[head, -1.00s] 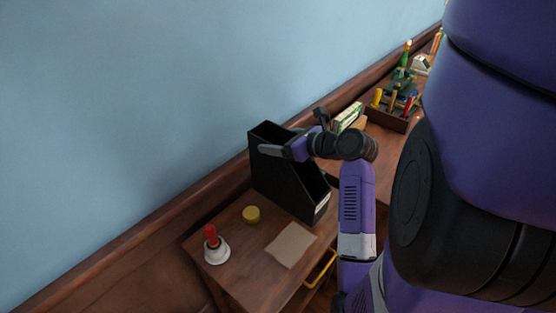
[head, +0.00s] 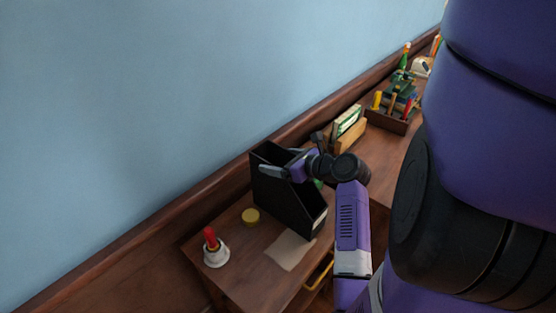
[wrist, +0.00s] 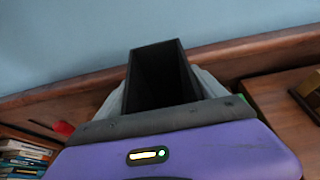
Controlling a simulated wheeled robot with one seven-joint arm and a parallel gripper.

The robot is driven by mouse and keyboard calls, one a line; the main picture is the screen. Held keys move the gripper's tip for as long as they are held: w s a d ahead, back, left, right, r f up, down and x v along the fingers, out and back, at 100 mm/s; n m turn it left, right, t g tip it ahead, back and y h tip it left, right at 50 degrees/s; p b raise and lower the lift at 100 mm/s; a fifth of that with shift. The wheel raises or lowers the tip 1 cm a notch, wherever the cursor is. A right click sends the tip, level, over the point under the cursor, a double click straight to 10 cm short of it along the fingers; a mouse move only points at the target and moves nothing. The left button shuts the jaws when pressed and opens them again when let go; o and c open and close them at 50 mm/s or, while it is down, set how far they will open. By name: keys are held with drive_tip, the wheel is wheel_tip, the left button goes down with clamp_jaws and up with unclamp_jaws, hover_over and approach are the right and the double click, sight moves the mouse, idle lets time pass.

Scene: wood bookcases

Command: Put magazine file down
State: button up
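The black magazine file (head: 283,201) stands upright over the top of the low wood bookcase (head: 240,258), its open side facing up. My gripper (head: 275,171) reaches in from the right and is shut on the file near its tall back end. In the wrist view the file (wrist: 160,75) sits between the two pale fingers, one on each side, with its dark hollow inside showing. The file's lower edge is close to the wood top. I cannot tell whether it touches.
A brown sheet (head: 289,250) lies in front of the file, partly covered by it. A card box (head: 348,125) and a desk organizer (head: 393,108) stand farther back right. The blue wall is behind.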

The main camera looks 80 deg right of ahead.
drive_tip(key=shift+o, duration=1.3)
